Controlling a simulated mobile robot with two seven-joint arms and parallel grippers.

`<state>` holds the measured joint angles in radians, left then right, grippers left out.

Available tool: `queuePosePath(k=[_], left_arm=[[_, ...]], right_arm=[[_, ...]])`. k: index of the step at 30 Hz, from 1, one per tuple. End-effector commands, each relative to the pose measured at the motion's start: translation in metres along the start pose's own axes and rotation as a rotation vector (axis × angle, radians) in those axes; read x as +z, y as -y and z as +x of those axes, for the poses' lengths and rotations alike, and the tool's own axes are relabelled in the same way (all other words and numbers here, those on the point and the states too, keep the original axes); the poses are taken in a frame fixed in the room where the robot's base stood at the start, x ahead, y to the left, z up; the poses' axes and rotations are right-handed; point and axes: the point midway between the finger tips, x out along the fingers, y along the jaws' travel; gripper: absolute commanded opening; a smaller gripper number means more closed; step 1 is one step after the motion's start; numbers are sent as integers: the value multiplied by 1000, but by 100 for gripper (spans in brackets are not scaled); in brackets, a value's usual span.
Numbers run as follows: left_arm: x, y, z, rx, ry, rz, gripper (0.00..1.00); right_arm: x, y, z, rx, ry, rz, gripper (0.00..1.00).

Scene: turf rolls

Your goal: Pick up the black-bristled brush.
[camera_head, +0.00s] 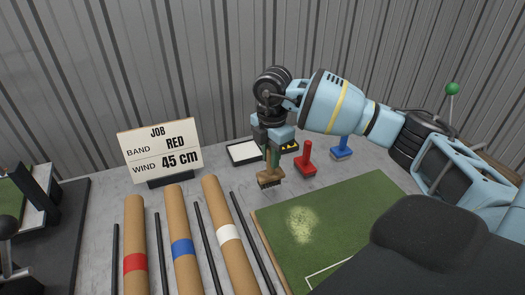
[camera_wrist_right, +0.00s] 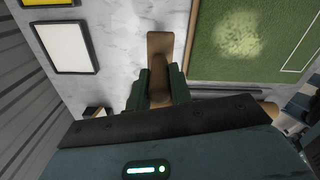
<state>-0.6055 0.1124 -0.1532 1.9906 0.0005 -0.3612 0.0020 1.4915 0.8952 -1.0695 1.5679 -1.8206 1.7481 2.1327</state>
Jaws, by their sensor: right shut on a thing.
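The black-bristled brush (camera_head: 269,177) has a wooden brown body and a handle pointing up, with dark bristles at its lower edge. My right gripper (camera_head: 273,152) is shut on the handle from above. The brush hangs roughly upright near the turf's back left corner; whether the bristles touch the table is hard to tell. In the right wrist view the brown brush (camera_wrist_right: 159,48) extends from between my two green fingers (camera_wrist_right: 159,88), and its bristles are hidden there. My left gripper is not in view.
A red-handled tool (camera_head: 306,164) and a blue-handled tool (camera_head: 342,150) stand right of the brush. A framed white pad (camera_head: 243,152) lies behind. The turf (camera_head: 350,220) has a pale patch. Banded brown tubes (camera_head: 182,245), black rods and a job sign (camera_head: 160,150) are left.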

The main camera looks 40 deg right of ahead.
Motion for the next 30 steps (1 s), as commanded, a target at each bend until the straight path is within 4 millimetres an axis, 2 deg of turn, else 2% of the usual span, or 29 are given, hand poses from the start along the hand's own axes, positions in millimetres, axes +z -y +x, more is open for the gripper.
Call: queuePosePath(k=[1, 6, 15, 21, 30], left_arm=[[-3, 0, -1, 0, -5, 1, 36], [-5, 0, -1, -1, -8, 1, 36], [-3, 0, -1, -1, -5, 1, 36], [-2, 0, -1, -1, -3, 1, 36], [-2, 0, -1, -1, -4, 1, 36]], right_arm=[[1, 12, -2, 1, 2, -2, 0], [1, 48, -5, 0, 2, -2, 0], [0, 97, -8, -2, 1, 0, 0], [0, 111, -10, -1, 1, 1, 0], [-2, 113, -11, 0, 0, -18, 0]])
